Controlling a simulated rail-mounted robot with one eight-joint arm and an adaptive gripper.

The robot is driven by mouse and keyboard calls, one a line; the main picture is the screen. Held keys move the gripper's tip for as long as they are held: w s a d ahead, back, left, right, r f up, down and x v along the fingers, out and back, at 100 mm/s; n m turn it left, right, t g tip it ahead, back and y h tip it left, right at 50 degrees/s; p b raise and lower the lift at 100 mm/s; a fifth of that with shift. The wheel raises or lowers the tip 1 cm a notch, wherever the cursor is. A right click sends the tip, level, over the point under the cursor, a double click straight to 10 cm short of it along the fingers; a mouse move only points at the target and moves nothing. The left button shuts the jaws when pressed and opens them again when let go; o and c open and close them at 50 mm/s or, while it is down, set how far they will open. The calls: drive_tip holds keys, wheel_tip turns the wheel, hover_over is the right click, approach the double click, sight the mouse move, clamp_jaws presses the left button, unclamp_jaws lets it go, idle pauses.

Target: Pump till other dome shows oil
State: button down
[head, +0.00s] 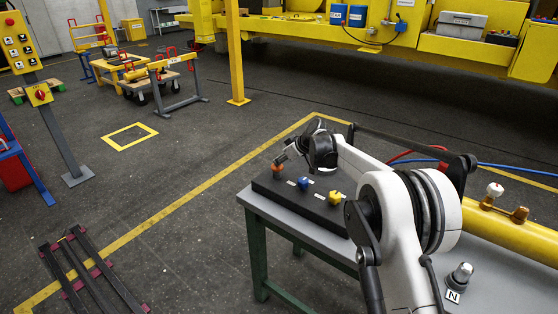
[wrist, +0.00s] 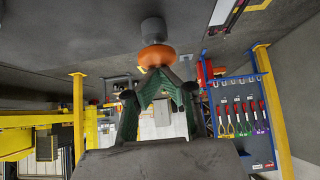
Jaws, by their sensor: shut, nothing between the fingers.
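Two small domes stand on the yellow cylinder at the right in the head view. A black block (head: 310,206) on the bench carries an orange knob (head: 277,172), a blue knob (head: 303,184) and a yellow knob (head: 335,198). My gripper (head: 281,160) is at the orange knob, its fingers shut and empty. In the wrist view the fingertips (wrist: 161,76) meet close to the orange knob (wrist: 157,57); I cannot tell whether they touch it.
A black bar (head: 400,142) runs behind my arm, with red and blue hoses beyond. Dark rails (head: 85,270) lie on the floor at left. The floor between is clear.

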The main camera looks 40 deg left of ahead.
drive_tip(key=shift+f, duration=0.65)
wheel_tip(320, 180, up, 5)
drive_tip(key=shift+f+p, duration=0.1)
drive_tip(key=shift+p, duration=0.35)
drive_tip(key=v, duration=0.9)
drive_tip(key=shift+d+b, duration=0.3)
drive_tip(key=shift+b, duration=0.05)
drive_tip(key=shift+r, duration=0.2)
idle(0.8)
